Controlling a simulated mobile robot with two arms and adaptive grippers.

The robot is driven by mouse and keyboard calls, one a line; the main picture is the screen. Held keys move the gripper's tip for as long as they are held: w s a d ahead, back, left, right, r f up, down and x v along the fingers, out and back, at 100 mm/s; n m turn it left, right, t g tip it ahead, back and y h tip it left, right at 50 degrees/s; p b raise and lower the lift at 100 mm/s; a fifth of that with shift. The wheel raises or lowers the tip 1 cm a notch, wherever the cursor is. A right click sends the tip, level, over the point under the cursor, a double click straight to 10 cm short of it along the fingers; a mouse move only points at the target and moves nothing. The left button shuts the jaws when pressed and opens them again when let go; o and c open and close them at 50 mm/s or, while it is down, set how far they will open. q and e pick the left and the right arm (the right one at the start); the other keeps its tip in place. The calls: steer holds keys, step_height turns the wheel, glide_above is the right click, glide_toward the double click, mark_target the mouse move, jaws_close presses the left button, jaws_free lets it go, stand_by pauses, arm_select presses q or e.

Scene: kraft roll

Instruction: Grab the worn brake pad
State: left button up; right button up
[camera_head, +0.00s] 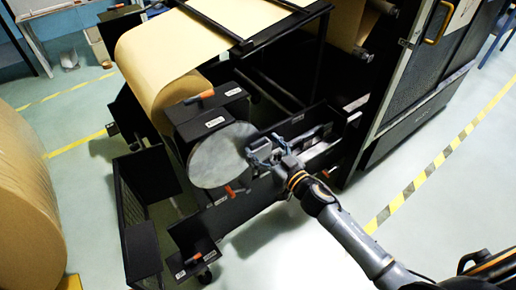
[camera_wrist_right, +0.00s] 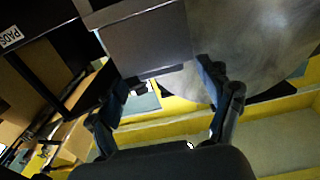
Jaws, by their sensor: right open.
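A grey block-shaped pad (camera_wrist_right: 145,45), which looks like the worn brake pad, sits against the flat face of the round grey disc (camera_wrist_right: 255,40) in the right wrist view. The disc (camera_head: 221,156) faces the front of the black machine in the head view; the pad is mostly hidden there by my gripper. My right gripper (camera_wrist_right: 163,80) is open, its fingertips near either side of the pad's near end; I cannot tell whether they touch it. In the head view the right gripper (camera_head: 262,150) is at the disc's right edge. My left gripper is not in view.
Black boxes with orange handles (camera_head: 207,96) and white labels surround the disc. A kraft paper roll (camera_head: 165,80) is above, and another large roll (camera_head: 28,205) stands at left.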

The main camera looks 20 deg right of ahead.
steer(key=shift+w+a, duration=0.25)
steer(key=shift+w, duration=0.3)
steer(key=c, duration=1.3)
steer(key=shift+r, duration=0.1)
